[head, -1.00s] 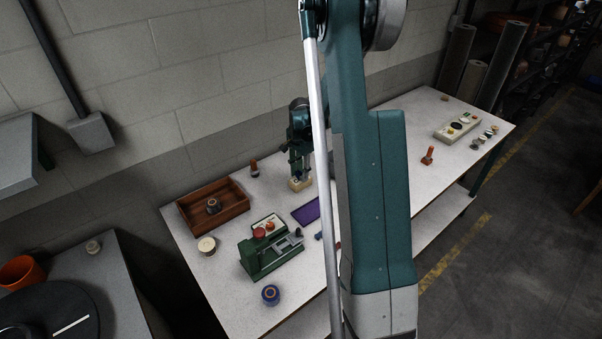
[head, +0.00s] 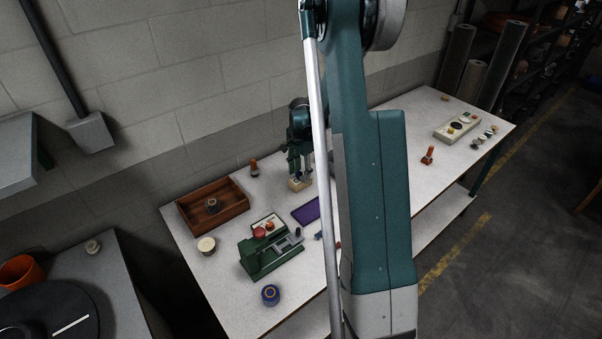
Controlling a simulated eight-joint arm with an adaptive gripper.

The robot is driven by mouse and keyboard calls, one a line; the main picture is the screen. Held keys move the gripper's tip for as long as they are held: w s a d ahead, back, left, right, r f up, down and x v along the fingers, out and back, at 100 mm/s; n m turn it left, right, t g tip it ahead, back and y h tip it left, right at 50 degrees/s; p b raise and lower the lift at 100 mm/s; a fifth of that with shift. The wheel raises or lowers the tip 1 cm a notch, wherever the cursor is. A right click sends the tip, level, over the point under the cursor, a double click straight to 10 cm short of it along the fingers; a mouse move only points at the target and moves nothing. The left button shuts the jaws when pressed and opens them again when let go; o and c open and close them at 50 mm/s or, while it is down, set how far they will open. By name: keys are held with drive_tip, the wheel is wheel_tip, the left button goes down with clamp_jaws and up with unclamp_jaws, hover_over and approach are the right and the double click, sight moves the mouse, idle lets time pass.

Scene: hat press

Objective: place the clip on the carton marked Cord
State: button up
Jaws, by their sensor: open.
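My gripper (head: 298,172) is behind the arm links in the head view, pointing down at the back of the worktable. Its fingers are open, just above or around a small beige block (head: 299,184); I cannot tell whether they touch it. No writing is legible at this size, so I cannot tell whether the beige block is the carton marked Cord. I cannot pick out the clip for certain. My arm hides part of the middle of the table.
A wooden tray (head: 241,207) holds a dark spool. A green press (head: 262,262), a purple mat (head: 306,212), a pale round tin (head: 206,246) and a blue spool (head: 270,295) stand nearby.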

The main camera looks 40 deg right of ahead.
sight(301, 173)
wheel_tip(301, 173, up, 12)
drive_tip(key=shift+r, duration=0.15)
idle(0.6)
idle(0.6)
drive_tip(key=s+a+r+n+t, duration=0.2)
drive_tip(key=s+a+r+n, duration=0.25)
drive_tip(key=a+r, duration=0.5)
drive_tip(key=s+a+r+n+t, duration=0.1)
drive_tip(key=s+a+r+n, duration=0.45)
drive_tip(key=a, duration=0.65)
drive_tip(key=s+a+r+n+t, duration=0.2)
drive_tip(key=s+a+n, duration=0.6)
drive_tip(key=s+a, duration=0.8)
drive_tip(key=shift+s+a+r+t, duration=0.2)
drive_tip(key=shift+s+t, duration=0.9)
drive_tip(key=shift+s, duration=0.75)
